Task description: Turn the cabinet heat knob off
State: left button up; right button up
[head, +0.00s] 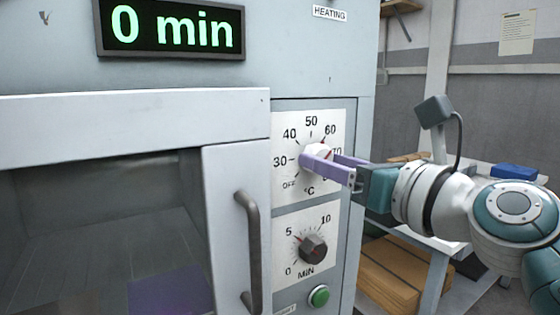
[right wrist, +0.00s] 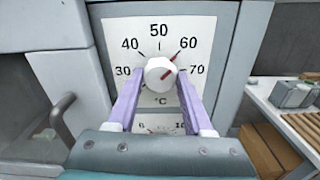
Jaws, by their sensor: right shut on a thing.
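The white heat knob (head: 318,150) sits on the upper dial plate (head: 284,119), marked from OFF through 30 to above 70 °C. In the head view the right gripper (head: 322,160) reaches in from the right and hides part of the lower dial scale. My left gripper is not in view.
Below is a dark minute knob (head: 313,249) and a green button (head: 319,295). A cabinet door with a grey handle (head: 250,250) stands left of the dials. A display (head: 170,27) reads 0 min. A table with a blue item (head: 514,172) is at right.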

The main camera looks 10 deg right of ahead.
grip_shut()
jog(key=shift+n, duration=0.4)
jog(key=shift+n+p, duration=1.3)
jog(key=shift+n, duration=16.2)
jog(key=shift+f, duration=0.1)
